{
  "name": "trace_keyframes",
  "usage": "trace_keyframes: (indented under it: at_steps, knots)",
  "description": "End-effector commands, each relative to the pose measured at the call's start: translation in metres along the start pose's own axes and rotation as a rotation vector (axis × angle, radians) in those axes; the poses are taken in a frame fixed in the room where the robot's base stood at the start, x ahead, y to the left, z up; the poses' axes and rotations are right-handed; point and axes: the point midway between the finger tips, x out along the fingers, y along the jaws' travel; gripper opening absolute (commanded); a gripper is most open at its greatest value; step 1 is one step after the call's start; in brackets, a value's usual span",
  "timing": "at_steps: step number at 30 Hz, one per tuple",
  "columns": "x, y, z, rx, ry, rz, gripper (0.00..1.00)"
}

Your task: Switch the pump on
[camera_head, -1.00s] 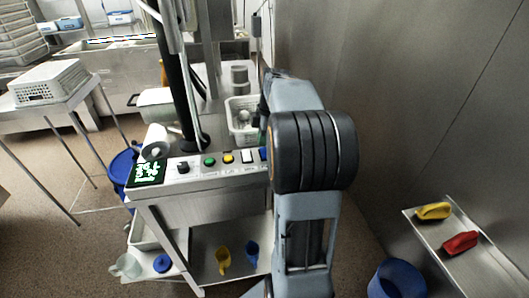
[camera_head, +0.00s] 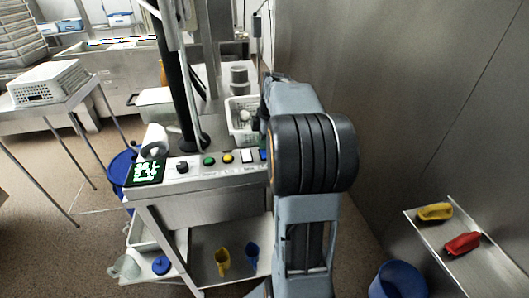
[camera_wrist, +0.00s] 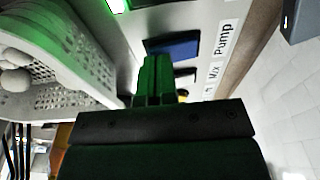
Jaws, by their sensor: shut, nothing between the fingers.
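The blue rocker switch (camera_wrist: 175,46) sits beside the "Pump" label (camera_wrist: 224,38) on the panel in the wrist view. In the head view only a sliver of the blue switch (camera_head: 264,155) shows beside my arm. My gripper (camera_wrist: 156,62) is shut and empty, with its fingertips at the near left edge of the blue switch. I cannot tell whether they touch it. The switch's on or off position is unclear.
The control panel (camera_head: 220,171) also holds a black knob (camera_head: 182,167), a green button (camera_head: 209,161), a yellow button (camera_head: 228,158) and a white switch (camera_head: 247,156). A white perforated basket (camera_wrist: 80,66) stands close left of my fingers. A green light (camera_wrist: 118,5) glows beyond the switch.

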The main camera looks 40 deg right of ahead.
Motion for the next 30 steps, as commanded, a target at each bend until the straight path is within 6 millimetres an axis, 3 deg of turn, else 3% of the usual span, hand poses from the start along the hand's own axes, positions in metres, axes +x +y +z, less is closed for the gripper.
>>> trace_keyframes:
  at_steps: [16,30]
  knots:
    - [0.002,0.000,0.000,0.000,0.000,-0.001,0.00]
    - [-0.034,0.000,-0.005,0.000,0.000,0.000,0.00]
